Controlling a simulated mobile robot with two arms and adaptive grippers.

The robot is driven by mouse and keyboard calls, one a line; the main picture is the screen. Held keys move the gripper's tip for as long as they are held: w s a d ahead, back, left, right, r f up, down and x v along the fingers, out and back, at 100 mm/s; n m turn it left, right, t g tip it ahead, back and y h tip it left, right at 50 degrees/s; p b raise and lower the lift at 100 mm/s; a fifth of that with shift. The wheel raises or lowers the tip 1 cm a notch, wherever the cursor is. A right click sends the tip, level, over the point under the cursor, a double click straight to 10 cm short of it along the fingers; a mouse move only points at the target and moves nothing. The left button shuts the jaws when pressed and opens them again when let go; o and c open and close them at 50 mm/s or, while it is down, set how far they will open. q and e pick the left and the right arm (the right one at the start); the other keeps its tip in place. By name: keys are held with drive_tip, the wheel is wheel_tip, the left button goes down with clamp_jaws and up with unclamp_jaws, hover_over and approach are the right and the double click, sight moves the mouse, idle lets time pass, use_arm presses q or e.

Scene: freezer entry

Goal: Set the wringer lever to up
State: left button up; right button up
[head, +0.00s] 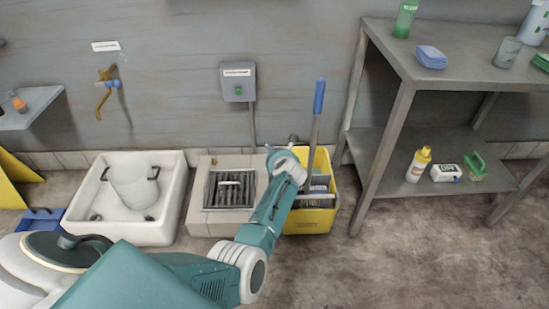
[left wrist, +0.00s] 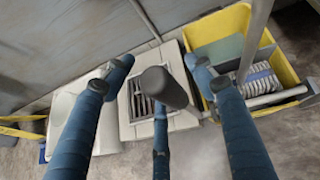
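The yellow mop bucket (head: 308,222) stands on the floor in the head view, with a grey wringer partly visible inside. In the left wrist view the bucket (left wrist: 291,70) is at the upper right. A dark grey rounded grip (left wrist: 165,88), apparently the end of the wringer lever, sits between the fingers of my left gripper (left wrist: 160,85). The side fingers are spread apart, so the gripper looks open; I cannot tell whether any finger touches the grip. In the head view my left wrist hides the gripper and lever at the bucket's left side. My right gripper is not in view.
A mop handle with a blue grip (head: 319,95) rises from the bucket. A floor drain grate (head: 230,190) and a white basin (head: 160,222) holding a clear pail lie left. A metal shelf table (head: 385,127) stands right. The right foreground floor is clear.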

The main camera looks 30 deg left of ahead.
use_arm(q)
drive_tip(key=shift+s, duration=0.1)
drive_tip(key=shift+r, duration=0.15)
wheel_tip(320, 180, up, 9)
drive_tip(key=shift+r, duration=0.3)
idle(0.5)
